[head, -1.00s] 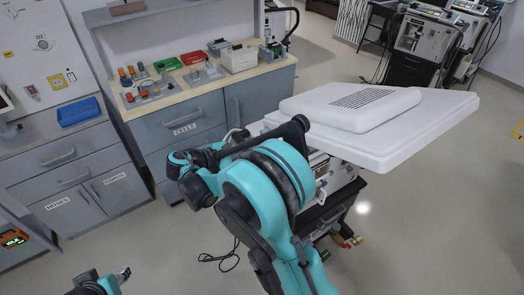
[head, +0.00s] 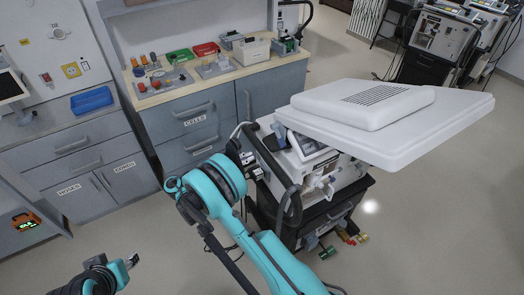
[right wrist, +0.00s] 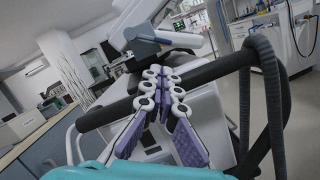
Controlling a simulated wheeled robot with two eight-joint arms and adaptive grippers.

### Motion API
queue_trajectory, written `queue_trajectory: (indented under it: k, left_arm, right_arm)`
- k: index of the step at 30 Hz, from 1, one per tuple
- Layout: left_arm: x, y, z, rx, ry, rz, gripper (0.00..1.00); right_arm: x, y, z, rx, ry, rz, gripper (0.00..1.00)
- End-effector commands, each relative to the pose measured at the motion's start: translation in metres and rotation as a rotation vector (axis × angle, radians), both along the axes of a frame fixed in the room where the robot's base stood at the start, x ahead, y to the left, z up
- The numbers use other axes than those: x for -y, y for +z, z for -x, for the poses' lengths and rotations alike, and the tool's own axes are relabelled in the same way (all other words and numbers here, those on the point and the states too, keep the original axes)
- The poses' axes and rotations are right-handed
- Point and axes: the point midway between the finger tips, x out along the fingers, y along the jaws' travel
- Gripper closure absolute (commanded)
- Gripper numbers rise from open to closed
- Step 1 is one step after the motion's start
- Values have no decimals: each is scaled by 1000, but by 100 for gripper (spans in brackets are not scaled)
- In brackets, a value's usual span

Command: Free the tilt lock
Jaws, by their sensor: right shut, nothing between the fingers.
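In the right wrist view, a dark blue-grey part (right wrist: 145,48) and a white lever-like bar (right wrist: 180,38) sit under the screen's edge. I cannot tell which part is the tilt lock. My right gripper (head: 252,166) is at the ventilator's left side. In the wrist view its purple-padded fingers (right wrist: 164,74) are shut and empty, pointing towards the screen mount. My left gripper (head: 131,261) is low at the left, far from the ventilator; its jaws are unclear.
The black handle bar (right wrist: 215,66) and a corrugated hose (right wrist: 272,100) are close to the right gripper. A bench (head: 190,88) with several parts stands behind.

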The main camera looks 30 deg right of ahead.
Motion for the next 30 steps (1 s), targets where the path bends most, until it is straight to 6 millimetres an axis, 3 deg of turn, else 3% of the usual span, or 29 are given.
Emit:
queue_trajectory:
  k: [15, 21, 30]
  left_arm:
    - [0, -20, 0, 0, 0, 0, 60]
    - [0, -21, 0, 0, 0, 0, 60]
    - [0, -21, 0, 0, 0, 0, 60]
  right_arm:
    - [82, 15, 9, 0, -2, -1, 100]
    - [92, 18, 9, 0, 0, -1, 100]
    - [93, 19, 9, 0, 1, -1, 100]
